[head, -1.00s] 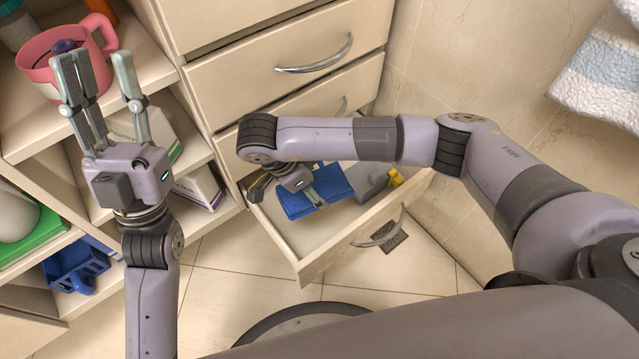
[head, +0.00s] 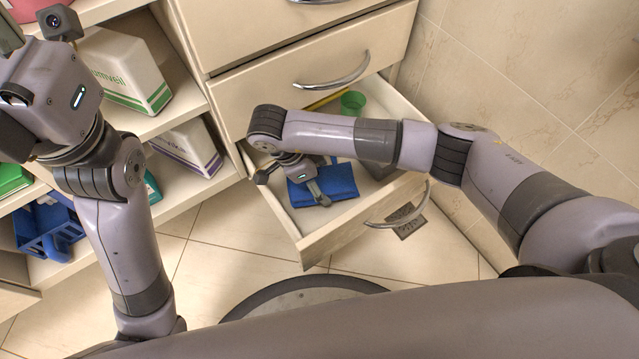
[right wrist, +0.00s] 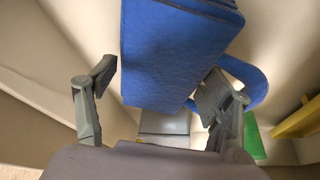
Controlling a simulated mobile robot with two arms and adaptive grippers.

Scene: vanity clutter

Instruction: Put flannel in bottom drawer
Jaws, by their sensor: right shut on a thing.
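The flannel is a folded blue cloth (head: 335,183) inside the outline of the open bottom drawer (head: 352,232). My right gripper (head: 318,190) reaches down over the drawer and is shut on the flannel. In the right wrist view the flannel (right wrist: 178,50) lies between the two fingers and hangs over the drawer's inside. I cannot tell whether it touches the drawer floor. My left gripper (head: 45,85) is at the upper left, near the shelves, with its fingers partly cut off by the picture's edge.
The drawer also holds a green cup (head: 352,102), a yellow stick-like thing (head: 322,101) and a grey thing behind my right arm. Closed drawers stand above. Left shelves hold white cartons (head: 122,68) and a blue basket (head: 48,228).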

